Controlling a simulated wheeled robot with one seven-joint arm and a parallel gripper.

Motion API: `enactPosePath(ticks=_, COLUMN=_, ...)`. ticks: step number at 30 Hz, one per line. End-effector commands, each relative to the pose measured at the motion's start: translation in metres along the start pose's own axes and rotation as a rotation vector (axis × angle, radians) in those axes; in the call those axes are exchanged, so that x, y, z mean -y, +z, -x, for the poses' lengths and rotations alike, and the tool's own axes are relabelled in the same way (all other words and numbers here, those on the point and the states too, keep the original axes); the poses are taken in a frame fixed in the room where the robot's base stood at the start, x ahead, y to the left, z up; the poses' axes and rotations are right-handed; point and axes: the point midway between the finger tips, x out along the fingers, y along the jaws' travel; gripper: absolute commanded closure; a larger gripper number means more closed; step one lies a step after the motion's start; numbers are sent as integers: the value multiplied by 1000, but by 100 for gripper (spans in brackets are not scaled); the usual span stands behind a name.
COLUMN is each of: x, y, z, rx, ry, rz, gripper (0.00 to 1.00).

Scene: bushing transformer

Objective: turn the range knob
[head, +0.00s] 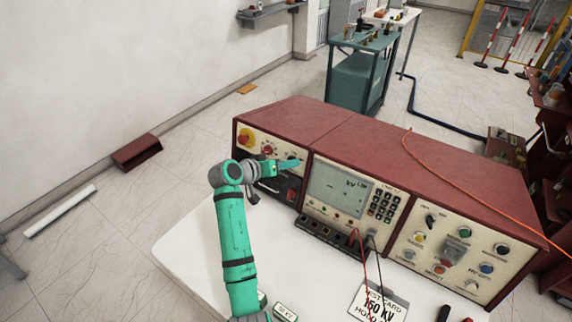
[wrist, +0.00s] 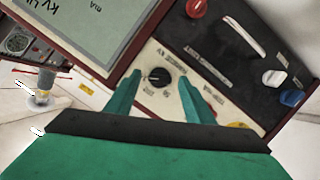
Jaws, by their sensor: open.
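The black range knob (wrist: 157,77) sits on a cream panel with small printed marks, seen in the wrist view. My gripper (wrist: 161,78) is open, with one green finger on each side of the knob and a visible gap on both sides. Whether the fingertips reach down to the knob's depth I cannot tell. In the head view my gripper (head: 292,163) is at the left section of the red-topped console (head: 370,150), in front of its cream panel. The arm and gripper largely cover the knob there.
The console's screen (head: 340,190) and keypad are right of my gripper. An emergency-stop button (head: 246,138) is to its left. Red and black leads (head: 362,255) hang from the console front onto the white table (head: 190,250). A card (head: 378,302) lies there.

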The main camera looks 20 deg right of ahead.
Motion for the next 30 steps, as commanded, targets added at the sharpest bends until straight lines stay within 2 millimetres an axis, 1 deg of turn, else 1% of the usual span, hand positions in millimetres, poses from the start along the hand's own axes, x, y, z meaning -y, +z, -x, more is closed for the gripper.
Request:
enactPosePath(ticks=1, x=1, y=0, z=9, rx=-2, ry=-2, rz=0, gripper=52)
enactPosePath(ticks=9, x=1, y=0, z=60, rx=-2, ry=-2, rz=0, gripper=52)
enactPosePath(ticks=12, x=1, y=0, z=75, rx=-2, ry=-2, rz=0, gripper=52)
enactPosePath(ticks=15, x=1, y=0, z=86, rx=-1, ry=-2, rz=0, gripper=52)
enactPosePath(ticks=21, x=0, y=1, z=94, rx=0, ry=-1, rz=-1, gripper=52)
enactPosePath(ticks=30, x=0, y=1, z=94, rx=0, ry=-1, rz=0, gripper=52)
